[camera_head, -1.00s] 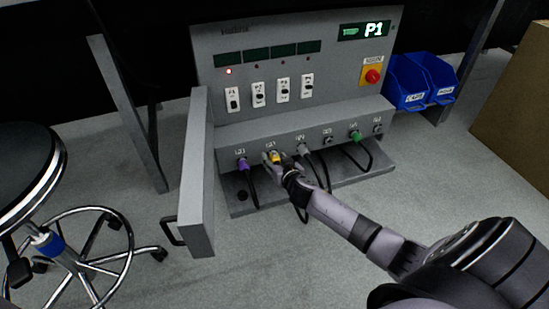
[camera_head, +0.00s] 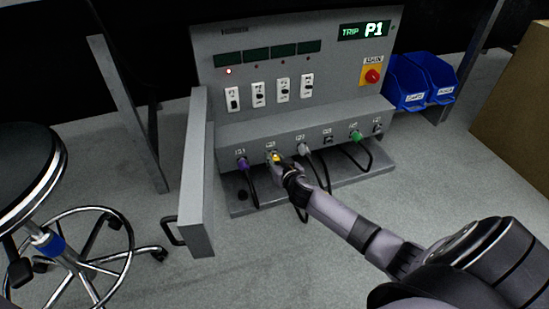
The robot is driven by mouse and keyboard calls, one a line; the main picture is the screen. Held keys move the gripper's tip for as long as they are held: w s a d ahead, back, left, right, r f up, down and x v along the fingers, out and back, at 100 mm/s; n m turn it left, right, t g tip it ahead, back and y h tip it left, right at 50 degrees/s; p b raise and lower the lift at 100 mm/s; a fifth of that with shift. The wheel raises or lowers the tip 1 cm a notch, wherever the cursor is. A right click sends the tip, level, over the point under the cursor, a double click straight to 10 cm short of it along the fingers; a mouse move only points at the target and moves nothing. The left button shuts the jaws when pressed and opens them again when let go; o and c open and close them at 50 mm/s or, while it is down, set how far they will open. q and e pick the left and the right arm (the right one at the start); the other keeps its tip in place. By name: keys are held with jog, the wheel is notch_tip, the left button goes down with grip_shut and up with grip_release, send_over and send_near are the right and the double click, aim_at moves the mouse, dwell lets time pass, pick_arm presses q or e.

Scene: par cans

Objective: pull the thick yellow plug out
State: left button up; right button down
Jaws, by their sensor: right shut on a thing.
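The thick yellow plug (camera_head: 275,157) is at the second socket from the left on the grey panel's lower front. My right gripper (camera_head: 279,161) is shut on the yellow plug, and its fingers hide part of it. I cannot tell how deep the plug sits in its socket. My left gripper is not in view.
A purple plug (camera_head: 242,164) is just left, a grey plug (camera_head: 304,149) just right, and a green plug (camera_head: 356,137) farther right. Black cables hang below. An open grey door (camera_head: 197,180) stands left. Blue bins (camera_head: 408,80) are at right, a stool (camera_head: 28,180) at left.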

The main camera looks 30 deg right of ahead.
jog(key=shift+s+a, duration=0.1)
jog(key=shift+s, duration=0.15)
dwell(0.3)
jog(key=shift+s+a+p, duration=0.2)
jog(key=shift+s+p, duration=0.15)
jog(key=shift+s, duration=0.5)
jog(key=shift+s+a+p, duration=0.2)
jog(key=shift+s+p, duration=0.1)
jog(key=shift+s, duration=0.55)
jog(key=shift+s+a, duration=0.1)
jog(key=shift+s, duration=0.25)
